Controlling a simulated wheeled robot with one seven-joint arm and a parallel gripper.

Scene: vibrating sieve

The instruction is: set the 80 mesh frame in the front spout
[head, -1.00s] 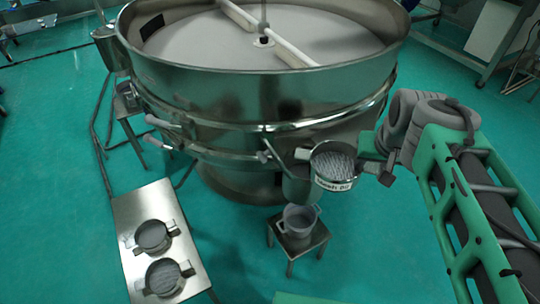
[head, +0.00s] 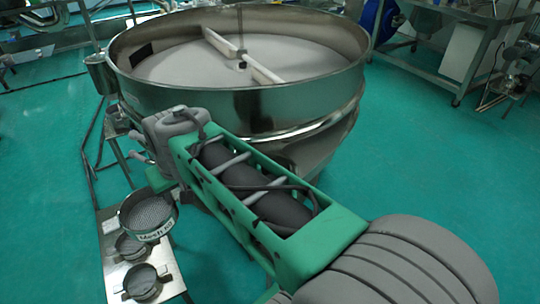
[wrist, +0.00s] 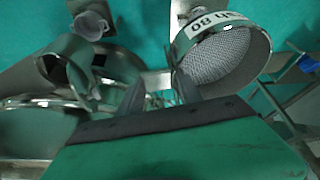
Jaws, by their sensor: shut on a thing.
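The 80 mesh frame (head: 150,236), a round metal ring with grey mesh and a white label, is held up at left in the head view. It fills the upper right of the wrist view (wrist: 185,45). My gripper (wrist: 157,90) is shut on its side handle. In the head view the fingertips are mostly hidden behind my arm. What looks like the front spout (wrist: 62,52), a short metal cylinder, shows at left in the wrist view, apart from the frame. My arm hides the spout in the head view.
A metal bench (head: 112,280) with two other round frames, a nearer one (head: 141,281) and a farther one (head: 128,247), stands below the held frame. The large sieve (head: 250,95) is behind my arm. A small pot (wrist: 90,24) shows near the spout.

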